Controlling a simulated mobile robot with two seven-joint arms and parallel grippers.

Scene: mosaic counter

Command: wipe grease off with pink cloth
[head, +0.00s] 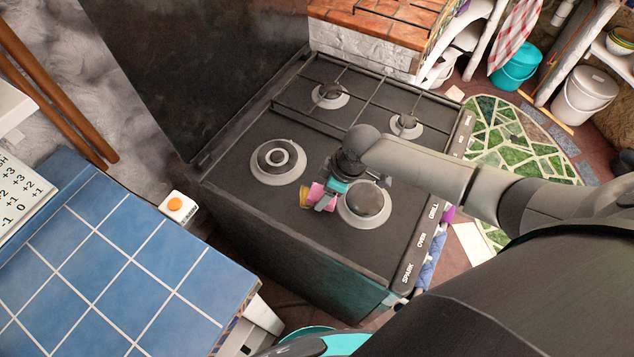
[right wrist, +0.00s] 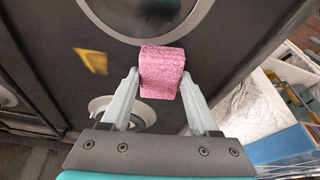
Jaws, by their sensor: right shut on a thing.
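The pink cloth (head: 316,192) looks like a small pink block. My right gripper (head: 325,200) is shut on it over the front part of the black stove top (head: 235,205). In the right wrist view the cloth (right wrist: 161,70) sits between the two fingertips (right wrist: 160,84). A yellow grease patch (head: 305,200) lies on the stove top just left of the cloth. The patch also shows in the right wrist view (right wrist: 92,60), left of the cloth and apart from it there. I cannot tell whether the cloth touches the stove surface. My left gripper is not in view.
Burners stand close by, one to the left (head: 278,162) and one right beside my gripper (head: 364,205). A rack (head: 350,100) covers the rear burners. A blue tiled counter (head: 130,235) with an orange-button box (head: 178,206) is at left. A brick ledge (head: 375,28) stands behind.

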